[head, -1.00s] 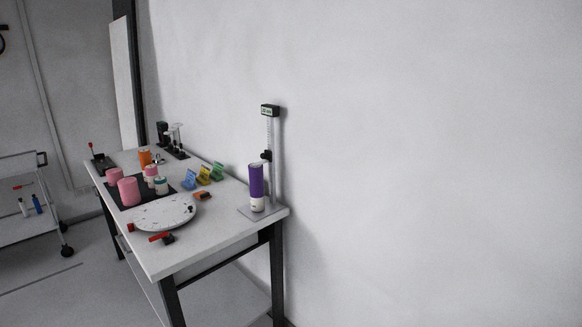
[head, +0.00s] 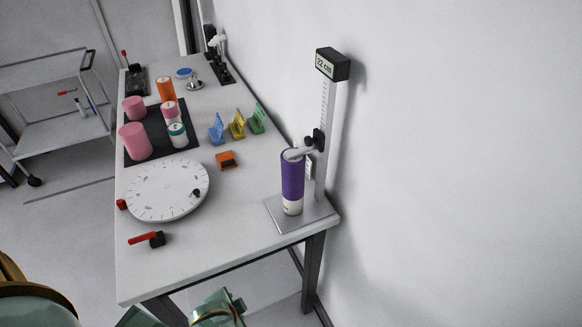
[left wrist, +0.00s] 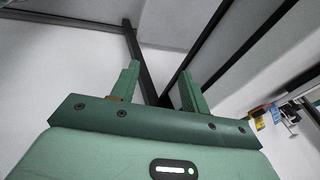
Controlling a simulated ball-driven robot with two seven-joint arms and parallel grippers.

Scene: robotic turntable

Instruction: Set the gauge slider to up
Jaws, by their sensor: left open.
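The height gauge (head: 325,120) stands at the near right corner of the table, against the wall. Its display (head: 333,64) reads 22 cm. Its black slider (head: 315,140) sits partway down the upright column, with a pale arm reaching left over the purple and white cylinder (head: 292,180). The cylinder stands upright on the gauge's metal base plate (head: 280,217). In the left wrist view my left gripper (left wrist: 160,72) is open and empty, below the tabletop level near dark table legs. Green parts of my arm show at the bottom of the head view, away from the gauge. My right gripper is not seen.
The white table (head: 240,215) carries a round dial turntable (head: 168,190), a red-handled clamp (head: 148,240), an orange block (head: 226,160), coloured card stands (head: 236,125) and several cylinders on a black mat. A cart (head: 65,135) stands at left.

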